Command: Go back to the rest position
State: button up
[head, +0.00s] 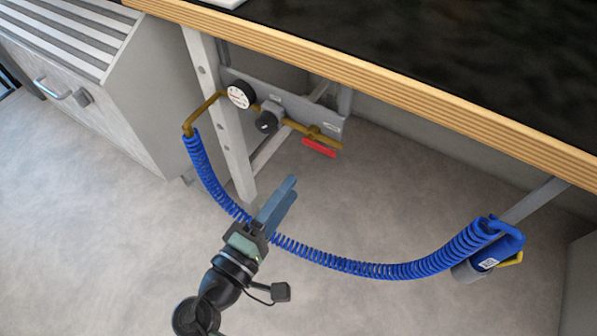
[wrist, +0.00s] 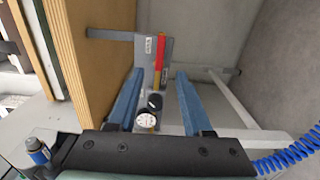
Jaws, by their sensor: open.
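My gripper (head: 281,200) is in the middle of the head view, in front of the bench and over the coiled blue hose in the picture. In the wrist view its two blue fingers (wrist: 157,88) stand apart with nothing held between them. The air panel with a red valve handle (head: 319,148) is under the bench, beyond my fingers. Its round white gauge (head: 238,95) shows in the head view, and the gauge also shows between the fingers in the wrist view (wrist: 145,120). The fingers look apart from the panel.
The bench (head: 400,75) has a dark top and a wooden edge. A blue coiled hose (head: 352,266) sags from the brass pipe to a blue air tool (head: 497,246) at the right. A grey cabinet (head: 120,110) stands at the left. The floor (head: 90,240) at the lower left is clear.

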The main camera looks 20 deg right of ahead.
jog(key=shift+s+a, duration=0.25)
dwell(0.4)
jog(key=w+a+r+m+t+y, duration=0.15)
jog(key=w+r, duration=0.25)
jog(key=r, duration=0.5)
jog(key=w+a+r+m+t+y, duration=0.1)
jog(key=w+r+m+t+y, duration=0.2)
jog(key=r, duration=0.6)
jog(key=w+a+r+m+t+y, duration=0.1)
jog(key=w+r+m+t+y, duration=0.25)
jog(key=r, duration=0.65)
jog(key=s+a+r+t+y, duration=0.1)
jog(key=s+r+t+y, duration=0.2)
jog(key=r, duration=0.6)
jog(key=s+a+r+t+y+p, duration=0.1)
jog(key=s+a+r+t, duration=0.15)
jog(key=s+r, duration=0.5)
jog(key=s+a+r+t+y, duration=0.1)
jog(key=s+r+t+y, duration=0.15)
jog(key=r, duration=0.75)
notch_tip(320, 180, up, 27)
jog(key=p, duration=2.8)
jog(key=shift+w+f, duration=0.15)
jog(key=shift+w, duration=0.25)
